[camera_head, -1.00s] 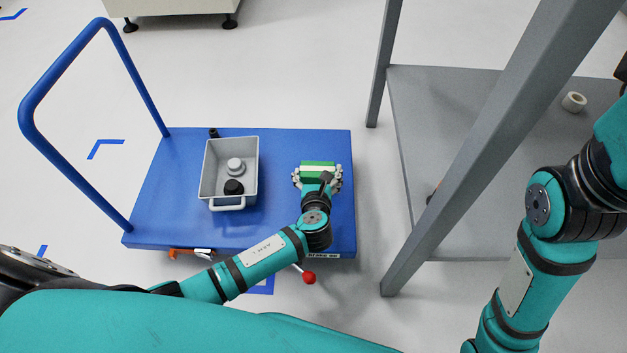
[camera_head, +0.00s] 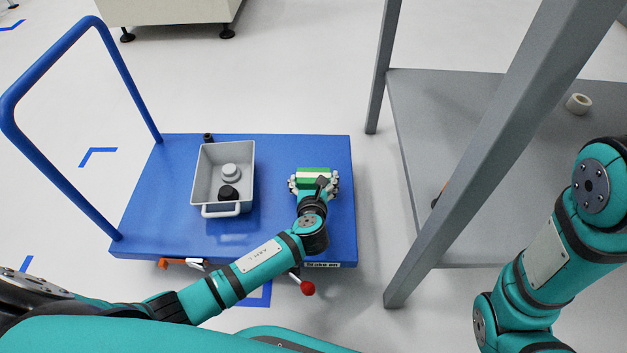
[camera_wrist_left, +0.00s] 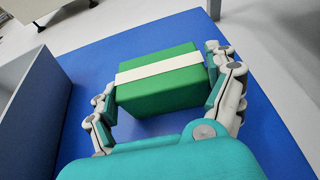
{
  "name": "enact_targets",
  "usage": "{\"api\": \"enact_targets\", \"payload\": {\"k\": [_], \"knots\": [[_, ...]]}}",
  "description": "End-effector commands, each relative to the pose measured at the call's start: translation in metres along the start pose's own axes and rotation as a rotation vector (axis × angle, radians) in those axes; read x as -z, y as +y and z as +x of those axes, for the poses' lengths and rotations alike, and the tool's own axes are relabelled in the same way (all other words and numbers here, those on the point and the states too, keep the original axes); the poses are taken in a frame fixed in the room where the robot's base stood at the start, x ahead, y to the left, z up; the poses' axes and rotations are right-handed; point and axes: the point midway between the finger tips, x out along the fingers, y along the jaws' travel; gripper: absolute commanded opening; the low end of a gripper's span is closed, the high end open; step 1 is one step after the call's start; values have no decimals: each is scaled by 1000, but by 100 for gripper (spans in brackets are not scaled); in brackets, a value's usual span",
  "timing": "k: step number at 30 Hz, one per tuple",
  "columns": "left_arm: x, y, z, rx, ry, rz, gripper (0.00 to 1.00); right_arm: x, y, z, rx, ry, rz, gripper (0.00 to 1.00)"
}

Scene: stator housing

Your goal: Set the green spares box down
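The green spares box (camera_head: 316,173) is a green block with a white band across its top. It is over the right part of the blue cart deck (camera_head: 275,225). My left gripper (camera_head: 314,184) has its fingers on either side of the box, and they look closed against it. In the left wrist view, the green box (camera_wrist_left: 160,80) fills the space between the fingertips (camera_wrist_left: 160,92). Whether its underside touches the deck is hard to tell. My right arm is at the right edge, with its gripper out of the picture.
A grey bin (camera_head: 224,180) holding a light and a dark round part stands on the deck, left of the box. The cart's blue handle (camera_head: 55,60) rises at the left. A grey table (camera_head: 450,110) with a post and a tape roll (camera_head: 578,104) stands at the right.

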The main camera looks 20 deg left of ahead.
Motion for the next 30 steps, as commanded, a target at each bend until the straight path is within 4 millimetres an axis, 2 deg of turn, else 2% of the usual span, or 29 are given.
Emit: {"api": "enact_targets", "payload": {"k": [3,11,14,21,27,30], "knots": [[0,0,0,0,0,0,100,0,0,0,0,0,0,40],[-2,0,-1,0,-1,0,100,0,0,0,0,1,0,40],[-4,0,-9,0,2,1,100,-3,2,5,-2,-2,1,40],[-7,0,-58,1,3,2,100,-32,10,-13,-39,-109,14,40],[-6,0,-97,1,2,2,100,-44,14,-29,-65,-174,23,40],[-5,0,-110,0,1,1,100,-46,15,-34,-73,-194,26,40]]}}
